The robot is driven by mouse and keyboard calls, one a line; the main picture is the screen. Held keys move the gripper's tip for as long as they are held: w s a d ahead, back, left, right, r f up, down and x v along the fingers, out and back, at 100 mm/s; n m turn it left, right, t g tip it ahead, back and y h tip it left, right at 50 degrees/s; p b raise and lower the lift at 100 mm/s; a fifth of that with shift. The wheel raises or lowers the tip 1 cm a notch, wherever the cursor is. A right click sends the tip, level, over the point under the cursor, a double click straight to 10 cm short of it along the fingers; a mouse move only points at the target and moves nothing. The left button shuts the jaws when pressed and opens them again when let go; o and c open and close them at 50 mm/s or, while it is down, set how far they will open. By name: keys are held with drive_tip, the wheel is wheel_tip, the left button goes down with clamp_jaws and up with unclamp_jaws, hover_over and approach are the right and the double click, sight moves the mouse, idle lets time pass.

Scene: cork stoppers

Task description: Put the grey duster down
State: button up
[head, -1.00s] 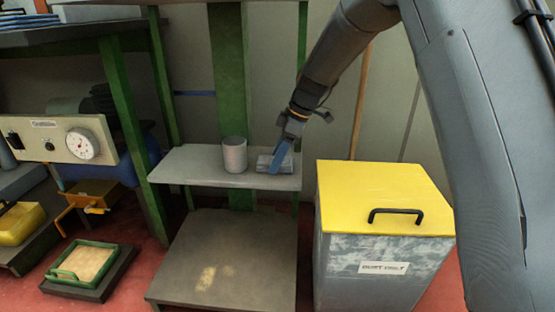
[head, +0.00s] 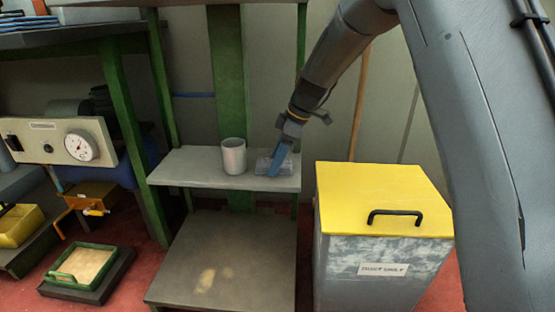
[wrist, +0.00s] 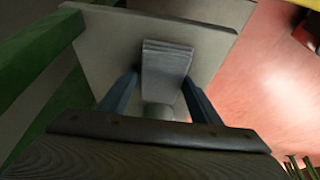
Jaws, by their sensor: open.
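The grey duster (head: 263,165) lies on the pale shelf (head: 205,172), near its right end, just right of a light grey cup (head: 234,156). My gripper (head: 276,166) reaches down to it from the upper right, its blue fingers partly hiding it. In the wrist view the duster (wrist: 165,62) looks like a folded grey block against the shelf board (wrist: 215,45). The open fingers (wrist: 160,80) stand one on each side of it, with a gap visible on both sides near the tips.
A grey bin with a yellow lid (head: 380,185) and black handle stands close on the right of the shelf. A lower dark platform (head: 225,260) is bare. Green posts (head: 228,75) rise behind the shelf. The shelf's left part is clear.

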drive_tip(key=p+v, duration=0.6)
drive_tip(key=v, duration=0.6)
drive_tip(key=shift+r, duration=0.2)
drive_tip(key=shift+s, duration=0.1)
